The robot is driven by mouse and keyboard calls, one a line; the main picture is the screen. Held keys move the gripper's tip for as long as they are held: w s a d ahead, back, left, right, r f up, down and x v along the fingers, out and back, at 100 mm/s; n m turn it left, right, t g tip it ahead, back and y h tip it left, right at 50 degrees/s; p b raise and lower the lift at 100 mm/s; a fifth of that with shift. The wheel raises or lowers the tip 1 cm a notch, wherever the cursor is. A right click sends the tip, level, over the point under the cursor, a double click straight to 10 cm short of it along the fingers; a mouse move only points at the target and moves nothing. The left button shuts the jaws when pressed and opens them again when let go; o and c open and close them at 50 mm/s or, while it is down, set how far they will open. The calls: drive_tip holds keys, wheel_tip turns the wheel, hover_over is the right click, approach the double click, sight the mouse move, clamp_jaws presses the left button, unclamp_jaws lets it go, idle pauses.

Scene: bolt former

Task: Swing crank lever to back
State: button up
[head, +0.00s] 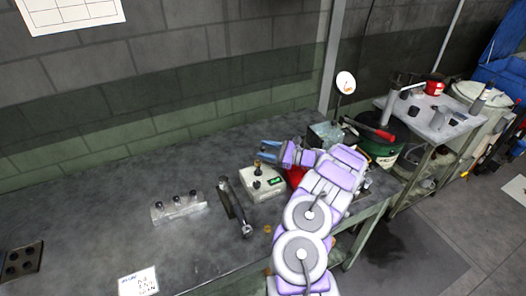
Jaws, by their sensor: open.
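My gripper (266,150) is at the end of my purple and white arm, above the back of the bench. Its blue fingers point left, apart and empty. A dark lever-like bar (234,207) with a metal end lies on the bench, in front and left of my gripper. A long red handle (375,130) shows at the right, by a grey machine (323,134) behind my arm. I cannot tell for sure which of these is the crank lever. My gripper touches neither. My arm hides part of the machine and a red thing beside it.
A clear block with several black knobs (178,206) and a paper note (138,282) lie on the dark bench (90,220). The brick wall is close behind. A cluttered cart (428,118) stands right.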

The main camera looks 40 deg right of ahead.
drive_tip(key=shift+x, duration=0.8)
drive_tip(key=shift+c, duration=0.2)
clamp_jaws()
